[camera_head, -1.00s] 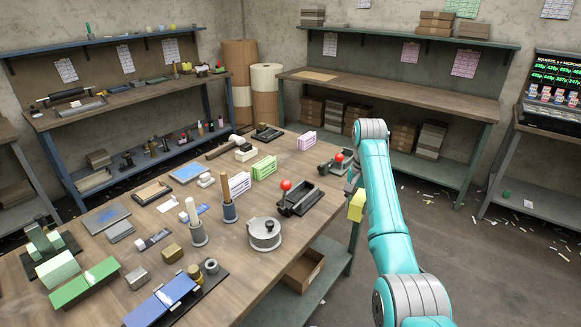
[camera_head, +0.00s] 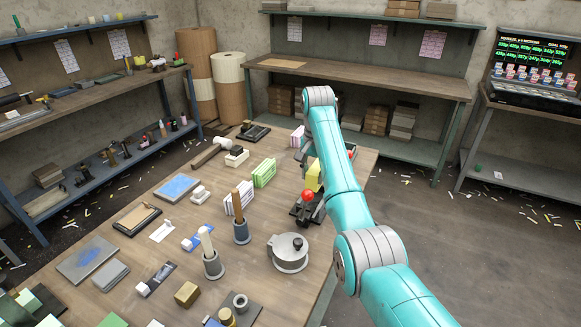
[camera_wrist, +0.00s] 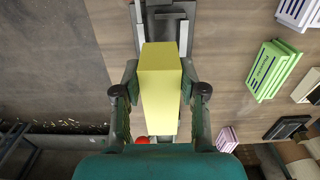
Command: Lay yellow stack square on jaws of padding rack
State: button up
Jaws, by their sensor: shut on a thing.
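The yellow stack (camera_head: 313,175) is a plain upright-looking block held in my gripper (camera_wrist: 160,98). In the wrist view the yellow stack (camera_wrist: 160,70) sits between both fingers, its long side running up the picture. In the head view it hangs just behind the red ball knob (camera_head: 307,196) of a dark device (camera_head: 303,215) near the table's right edge. In the wrist view a grey channelled device (camera_wrist: 165,22) shows past the stack's top end, partly covered by it. I cannot tell for certain which device is the padding rack. My arm hides part of this area.
Green (camera_head: 264,173), white-purple (camera_head: 238,201) and pink (camera_head: 298,136) stacks stand on the table. A round grey tin (camera_head: 289,253) and a wooden-handled tool in a cup (camera_head: 240,215) are close by. The floor right of the table is free apart from scraps.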

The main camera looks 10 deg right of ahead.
aim_at(309, 183)
jog(key=shift+w+a+f, duration=0.1)
jog(key=shift+w+a, duration=0.2)
jog(key=shift+a, duration=0.15)
jog(key=shift+a+f, duration=0.1)
jog(key=shift+f, duration=1.8)
jog(key=shift+f, duration=2.6)
dwell(2.4)
jog(key=o, duration=1.6)
